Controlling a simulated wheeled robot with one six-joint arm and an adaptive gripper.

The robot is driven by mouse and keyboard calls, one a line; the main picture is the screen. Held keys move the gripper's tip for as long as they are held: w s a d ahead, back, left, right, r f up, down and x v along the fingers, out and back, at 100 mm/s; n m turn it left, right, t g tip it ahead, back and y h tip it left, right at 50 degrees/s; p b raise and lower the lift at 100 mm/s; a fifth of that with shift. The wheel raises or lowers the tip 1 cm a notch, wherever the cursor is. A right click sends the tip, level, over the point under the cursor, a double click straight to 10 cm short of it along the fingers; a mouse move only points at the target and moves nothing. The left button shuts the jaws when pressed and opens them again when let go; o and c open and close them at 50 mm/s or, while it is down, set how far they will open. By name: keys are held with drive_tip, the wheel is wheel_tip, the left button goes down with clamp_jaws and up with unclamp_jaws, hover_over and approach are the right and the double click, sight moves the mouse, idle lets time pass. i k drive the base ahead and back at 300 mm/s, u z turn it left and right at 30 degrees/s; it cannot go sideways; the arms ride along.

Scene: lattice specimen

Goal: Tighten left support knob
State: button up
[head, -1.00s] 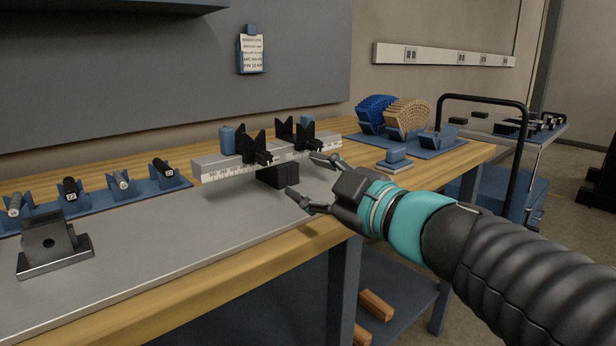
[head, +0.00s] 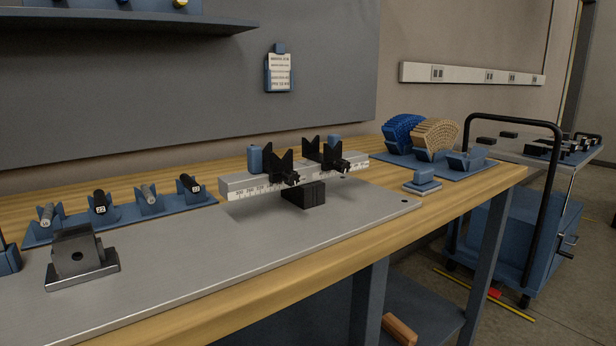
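A light grey beam with a ruler scale (head: 237,188) rests on a black block (head: 304,195) on the metal plate. It carries two black V-shaped supports. The left support (head: 275,160) has a small black knob (head: 291,178) on its front side. The right support (head: 325,152) has a similar knob (head: 342,165). No specimen lies across the two supports. How tight the knobs are cannot be seen. My gripper and arm are out of the frame.
A blue rack (head: 130,221) with several short cylinders stands at left, behind a dark clamp block (head: 78,254). Blue and tan lattice pieces (head: 435,136) stand in holders at the back right. A cart (head: 520,150) stands right of the bench.

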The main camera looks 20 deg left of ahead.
sight(291, 178)
drive_tip(key=z, duration=1.3)
drive_tip(key=k, duration=0.75)
drive_tip(key=u, duration=1.3)
